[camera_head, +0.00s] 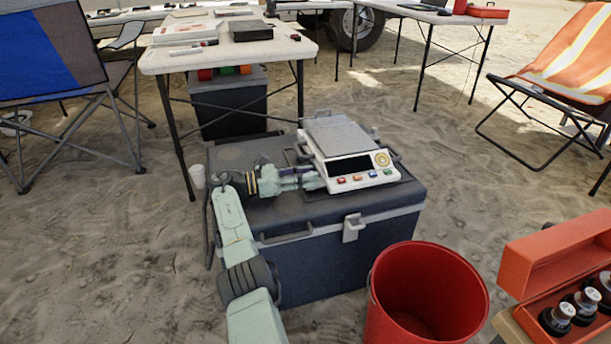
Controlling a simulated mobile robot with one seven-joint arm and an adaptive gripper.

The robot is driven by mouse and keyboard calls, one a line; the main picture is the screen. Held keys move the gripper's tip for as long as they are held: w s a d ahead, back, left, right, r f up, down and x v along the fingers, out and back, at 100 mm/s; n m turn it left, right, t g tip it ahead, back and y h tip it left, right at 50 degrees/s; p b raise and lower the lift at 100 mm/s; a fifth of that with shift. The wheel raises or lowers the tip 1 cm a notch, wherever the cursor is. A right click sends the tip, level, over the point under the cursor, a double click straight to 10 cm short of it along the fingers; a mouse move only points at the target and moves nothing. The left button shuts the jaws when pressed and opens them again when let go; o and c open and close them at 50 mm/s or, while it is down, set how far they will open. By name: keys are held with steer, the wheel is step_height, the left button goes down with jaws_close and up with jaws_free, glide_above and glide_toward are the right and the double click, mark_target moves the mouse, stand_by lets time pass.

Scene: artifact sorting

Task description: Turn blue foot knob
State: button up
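A white scale (348,148) with a grey metal plate (338,134) and a dark display stands on the dark blue cooler (330,256). Its front panel carries small coloured buttons, one of them a blue button (373,174). I cannot make out a separate blue foot knob; the scale's left front underside is hidden by my gripper. My gripper (317,180) lies low over the cooler lid, pointing right, with its tip at the scale's left front corner. Whether it touches the scale, and whether its fingers are open or shut, is too small to tell.
A red bucket (376,312) stands in front of the cooler at the right. Sandy ground is free at left.

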steer(key=shift+r, duration=0.1)
step_height(320, 180, up, 10)
steer(key=shift+f, duration=0.1)
stand_by(0.3)
